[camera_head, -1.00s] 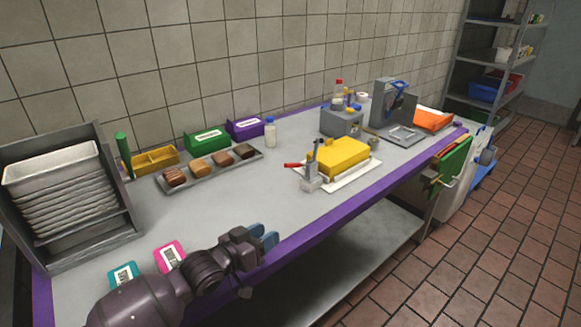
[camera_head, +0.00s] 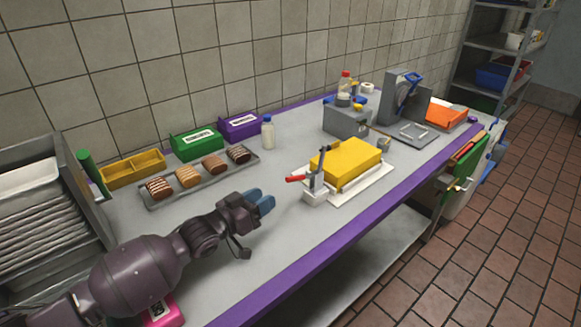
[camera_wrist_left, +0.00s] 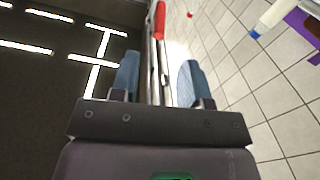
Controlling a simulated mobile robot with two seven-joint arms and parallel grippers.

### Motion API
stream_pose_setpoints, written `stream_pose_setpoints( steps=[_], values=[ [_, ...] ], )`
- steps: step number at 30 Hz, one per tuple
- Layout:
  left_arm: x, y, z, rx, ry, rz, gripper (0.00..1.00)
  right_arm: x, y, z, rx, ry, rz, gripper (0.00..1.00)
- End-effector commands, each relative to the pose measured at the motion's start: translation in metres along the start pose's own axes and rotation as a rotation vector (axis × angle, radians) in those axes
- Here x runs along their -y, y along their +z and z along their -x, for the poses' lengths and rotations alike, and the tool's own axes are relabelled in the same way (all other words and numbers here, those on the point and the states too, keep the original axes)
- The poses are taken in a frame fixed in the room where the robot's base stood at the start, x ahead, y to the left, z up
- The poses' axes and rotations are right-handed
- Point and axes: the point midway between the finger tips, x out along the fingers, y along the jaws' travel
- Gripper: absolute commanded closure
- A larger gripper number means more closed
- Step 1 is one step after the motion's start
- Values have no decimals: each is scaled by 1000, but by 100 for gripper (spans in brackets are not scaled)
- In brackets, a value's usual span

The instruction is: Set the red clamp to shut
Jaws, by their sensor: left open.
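The red clamp (camera_head: 316,186) stands at the near left end of a white board (camera_head: 372,184), beside a yellow block (camera_head: 346,163). Its red handle (camera_head: 295,178) points left, and a dark metal arm stands upright on it. My left gripper (camera_head: 264,202), with blue fingers, is open and empty above the table, to the left of the clamp and apart from it. In the left wrist view, the red handle (camera_wrist_left: 159,20) and metal bars appear ahead, lined up between the fingers of my left gripper (camera_wrist_left: 160,78). My right gripper is not in view.
A tray of brown bars (camera_head: 205,178) and a milk bottle (camera_head: 268,132) stand behind my left arm. A grey machine (camera_head: 345,120) stands beyond the yellow block. Bare table lies around the gripper, and the purple front edge (camera_head: 290,282) is close.

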Motion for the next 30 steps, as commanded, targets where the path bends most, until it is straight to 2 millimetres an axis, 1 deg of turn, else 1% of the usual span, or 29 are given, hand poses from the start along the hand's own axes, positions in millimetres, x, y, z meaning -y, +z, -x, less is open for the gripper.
stream_pose_setpoints(
  steps=[4, 7, 11, 15, 18, 22, 27, 30],
  values=[
    [-1, 0, -3, 0, 1, 1, 58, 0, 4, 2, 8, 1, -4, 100],
    [-1, 0, -12, -1, 1, 1, 58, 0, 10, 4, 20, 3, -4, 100],
    [-1, -1, -32, -2, 2, 0, 58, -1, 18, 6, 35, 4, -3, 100],
    [-1, 0, -56, -1, 2, 1, 58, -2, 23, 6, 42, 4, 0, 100],
    [-1, 0, -73, -1, 1, 1, 58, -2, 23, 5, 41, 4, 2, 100],
    [-1, 0, -90, -1, 1, 1, 58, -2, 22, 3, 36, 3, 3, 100],
    [0, 0, -104, 0, 1, 1, 58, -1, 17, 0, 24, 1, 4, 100],
    [-1, 0, -107, 0, 1, 1, 58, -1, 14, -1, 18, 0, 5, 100]
  ],
)
